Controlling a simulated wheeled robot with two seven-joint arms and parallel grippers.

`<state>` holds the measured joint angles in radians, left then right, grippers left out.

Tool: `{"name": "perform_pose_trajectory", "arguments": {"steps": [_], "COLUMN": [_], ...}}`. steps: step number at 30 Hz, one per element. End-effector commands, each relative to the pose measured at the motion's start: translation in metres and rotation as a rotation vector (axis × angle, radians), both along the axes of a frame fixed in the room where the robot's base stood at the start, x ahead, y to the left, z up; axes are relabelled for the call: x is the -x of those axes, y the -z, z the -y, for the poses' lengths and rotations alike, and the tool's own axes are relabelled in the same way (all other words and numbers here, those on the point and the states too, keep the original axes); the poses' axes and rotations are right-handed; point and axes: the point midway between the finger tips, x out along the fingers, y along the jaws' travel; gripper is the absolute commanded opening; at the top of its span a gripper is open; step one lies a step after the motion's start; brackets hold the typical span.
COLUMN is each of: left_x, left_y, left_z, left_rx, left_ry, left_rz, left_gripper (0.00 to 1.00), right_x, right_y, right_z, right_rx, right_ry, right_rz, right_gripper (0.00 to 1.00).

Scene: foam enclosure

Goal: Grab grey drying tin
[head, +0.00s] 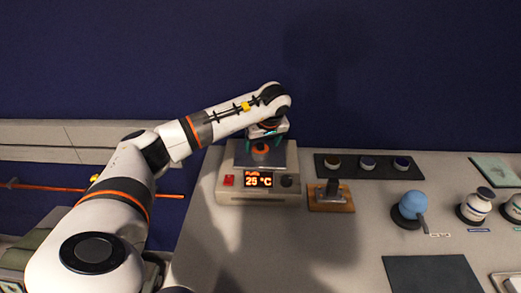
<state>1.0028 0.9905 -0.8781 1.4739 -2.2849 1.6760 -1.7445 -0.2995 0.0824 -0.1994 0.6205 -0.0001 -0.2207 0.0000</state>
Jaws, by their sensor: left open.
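My left arm comes in from the left, and my left gripper (262,142) points down over the hot plate (260,199) at the back left of the table. The gripper is open. A small orange-topped thing shows under it above the plate's dark top; I cannot tell whether it belongs to the gripper. I cannot make out a grey drying tin for certain; the gripper hides part of the plate. Three small round containers stand on a black strip to the right: a left one (333,162), a middle one (367,163) and a right one (401,163). My right gripper is not in view.
A wooden stand (331,204) with a dark upright piece is right of the hot plate. A blue round object (413,203) and white jars (475,206) stand farther right. A dark mat (430,275) lies in front. The table's middle front is clear.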

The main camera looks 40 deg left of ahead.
Motion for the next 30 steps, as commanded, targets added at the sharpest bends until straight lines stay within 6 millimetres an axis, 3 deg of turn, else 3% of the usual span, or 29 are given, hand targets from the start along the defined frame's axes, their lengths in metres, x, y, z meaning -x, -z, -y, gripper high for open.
{"name": "perform_pose_trajectory", "arguments": {"steps": [6,14,23,30], "left_x": [-0.004,-0.005,-0.005,-0.005], "left_y": [0.025,0.029,0.029,0.028], "left_z": [-0.012,-0.014,-0.014,-0.014], "left_rx": [0.0,0.0,0.0,0.0], "left_ry": [-0.001,0.0,0.0,-0.001], "left_rz": [-0.002,0.0,0.0,0.0], "left_gripper": [0.78,0.78,0.32,0.29], "right_x": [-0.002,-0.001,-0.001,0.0], "right_y": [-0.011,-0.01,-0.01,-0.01], "right_z": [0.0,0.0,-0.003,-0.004], "right_rx": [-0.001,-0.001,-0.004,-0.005], "right_ry": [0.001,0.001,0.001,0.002], "right_rz": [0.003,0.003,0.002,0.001], "right_gripper": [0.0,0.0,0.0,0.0]}}
